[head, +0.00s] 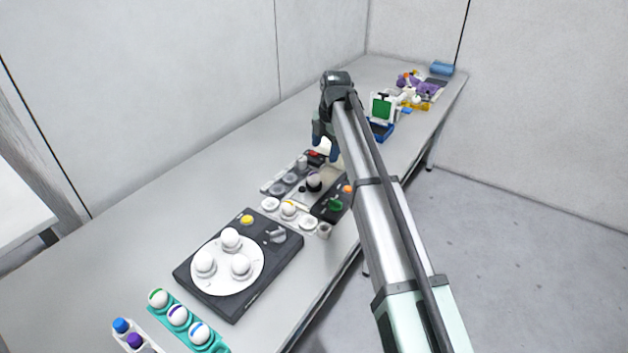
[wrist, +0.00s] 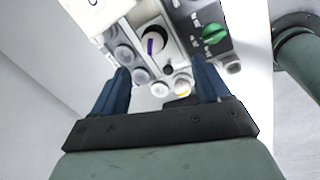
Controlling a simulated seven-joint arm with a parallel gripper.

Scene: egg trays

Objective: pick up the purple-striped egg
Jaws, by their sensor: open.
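A white egg with a purple stripe (wrist: 152,43) sits in a dark round recess of a light panel, between and beyond my fingers in the wrist view. What looks like the same egg (head: 314,180) shows small in the head view. Another white egg with a purple band (head: 178,315) sits in the teal tray (head: 218,347) at the lower left, between a green-marked and a blue-marked egg. My gripper (wrist: 162,82) is open and empty, its blue fingers apart. In the head view my gripper (head: 324,138) hangs above the panel, partly hidden by my arm.
A dark box with a white turntable (head: 228,285) holding three white eggs stands nearer. A dark panel with a green knob (wrist: 211,34) adjoins the recess. Several round cups (head: 270,204) line the panel. A green-screened device (head: 381,108) stands farther along. Bare table lies left.

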